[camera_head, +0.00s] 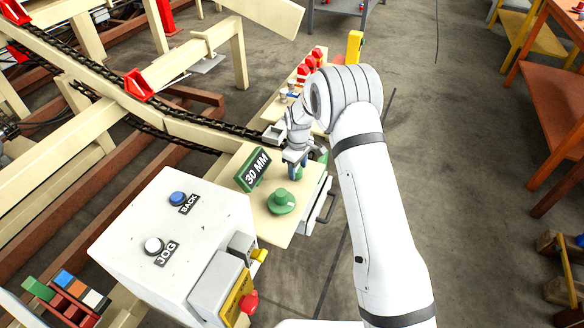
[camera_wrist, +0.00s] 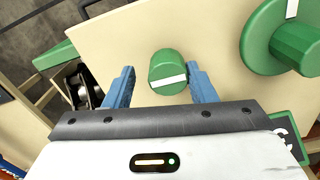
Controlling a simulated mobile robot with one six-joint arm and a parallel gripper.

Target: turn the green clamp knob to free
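A small green knob (camera_wrist: 168,72) with a white pointer line sits on the cream panel (camera_wrist: 135,35) in the wrist view. The line lies nearly level, slightly tilted. My gripper (camera_wrist: 161,80) is open, with one blue finger on each side of this knob and gaps visible. A larger green knob (camera_wrist: 298,45) on a round disc is at the right; it also shows in the head view (camera_head: 281,201). No label shows which is the clamp. In the head view, my gripper (camera_head: 295,172) points down behind the larger knob, and the small knob is hidden.
A green "30 MM" sign (camera_head: 253,169) stands left of the larger knob. A white control box (camera_head: 175,235) has blue and white buttons and a red button at its side. Several red knobs (camera_head: 309,68) stand behind my arm. A dark chain (camera_head: 190,122) runs left.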

